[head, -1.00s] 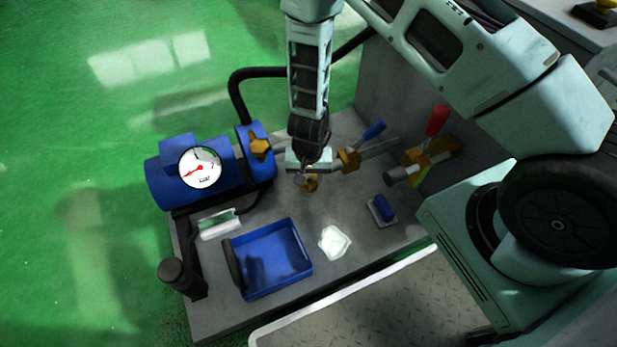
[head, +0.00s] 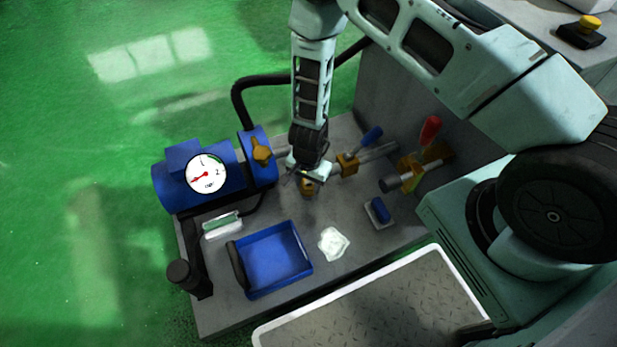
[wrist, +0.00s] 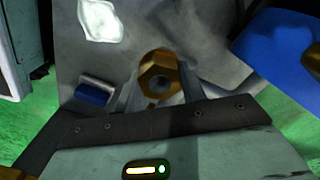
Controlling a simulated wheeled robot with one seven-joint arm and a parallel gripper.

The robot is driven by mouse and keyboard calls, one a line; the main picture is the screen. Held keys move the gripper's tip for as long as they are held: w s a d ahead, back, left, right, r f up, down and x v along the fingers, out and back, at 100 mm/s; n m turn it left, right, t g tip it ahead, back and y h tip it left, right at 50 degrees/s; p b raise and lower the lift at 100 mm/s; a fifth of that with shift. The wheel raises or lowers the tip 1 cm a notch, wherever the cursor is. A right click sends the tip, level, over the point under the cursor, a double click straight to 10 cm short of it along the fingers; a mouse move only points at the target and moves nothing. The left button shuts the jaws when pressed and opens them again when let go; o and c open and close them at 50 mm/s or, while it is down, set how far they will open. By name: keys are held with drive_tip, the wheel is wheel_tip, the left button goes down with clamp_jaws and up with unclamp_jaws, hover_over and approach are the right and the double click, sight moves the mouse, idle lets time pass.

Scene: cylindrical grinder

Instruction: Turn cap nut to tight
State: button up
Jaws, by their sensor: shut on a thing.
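The cap nut is a brass hexagonal nut with a dark centre hole. It shows in the wrist view (wrist: 158,76) between my fingers, and in the head view (head: 307,188) just below my gripper (head: 304,177). My gripper also shows in the wrist view (wrist: 161,92), shut on the nut with one finger on each side. The nut sits on the pipe line; its seat is mostly hidden by my gripper and wrist.
A blue motor-like unit (head: 228,180) with a white gauge (head: 206,174) stands left. A blue tray (head: 308,262), a white cloth-like piece (head: 333,243) and a small blue block (head: 380,209) lie in front.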

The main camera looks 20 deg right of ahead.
sight(309, 183)
drive_tip(key=m+p, duration=0.2)
drive_tip(key=m, duration=0.1)
drive_tip(key=shift+r+m, duration=0.15)
drive_tip(key=shift+m, duration=0.25)
drive_tip(key=shift+m+p, duration=1.2)
drive_tip(key=shift+m, duration=0.7)
drive_tip(key=o, duration=1)
wheel_tip(309, 183, up, 17)
drive_tip(key=p, duration=0.7)
